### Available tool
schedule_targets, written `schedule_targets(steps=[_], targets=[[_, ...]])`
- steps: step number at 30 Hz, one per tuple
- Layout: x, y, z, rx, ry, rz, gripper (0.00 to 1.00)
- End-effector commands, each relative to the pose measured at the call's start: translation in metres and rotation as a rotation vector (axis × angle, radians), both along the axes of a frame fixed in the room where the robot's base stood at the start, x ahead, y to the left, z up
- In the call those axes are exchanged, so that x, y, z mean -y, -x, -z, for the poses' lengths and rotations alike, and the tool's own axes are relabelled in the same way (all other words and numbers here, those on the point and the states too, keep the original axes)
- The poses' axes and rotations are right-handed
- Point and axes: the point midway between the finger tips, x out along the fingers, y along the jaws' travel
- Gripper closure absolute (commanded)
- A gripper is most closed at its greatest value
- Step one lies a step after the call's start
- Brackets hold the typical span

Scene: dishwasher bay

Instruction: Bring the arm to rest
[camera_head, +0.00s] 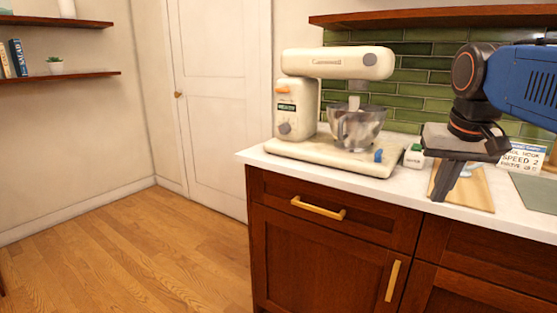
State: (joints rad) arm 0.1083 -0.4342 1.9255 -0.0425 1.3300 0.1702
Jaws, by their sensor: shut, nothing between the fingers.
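My gripper (446,190) hangs from my blue and black arm at the right side of the head view. It points down in front of the counter and partly covers a wooden board (476,190). Its fingers are together with nothing between them. I cannot tell its exact height above the counter.
A cream stand mixer (300,105) with a clear bowl (357,127) stands on the white counter (399,188), left of my gripper. A small green and white box (414,156) sits beside it. A sign card (522,158) and green mat (538,190) are at right. The wooden floor (130,246) at left is clear.

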Motion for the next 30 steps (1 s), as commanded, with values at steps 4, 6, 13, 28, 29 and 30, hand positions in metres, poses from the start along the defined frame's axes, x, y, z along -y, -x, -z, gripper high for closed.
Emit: schedule_targets(steps=[4,6,13,28,29,30], targets=[[-0.018,0.040,0.056,0.023,0.007,-0.079,1.00],[-0.024,0.057,0.083,0.034,0.010,-0.114,1.00],[-0.042,0.110,0.170,0.068,0.019,-0.219,1.00],[-0.050,0.138,0.222,0.090,0.025,-0.276,1.00],[-0.050,0.139,0.222,0.090,0.025,-0.276,1.00],[-0.050,0.138,0.222,0.090,0.025,-0.276,1.00]])
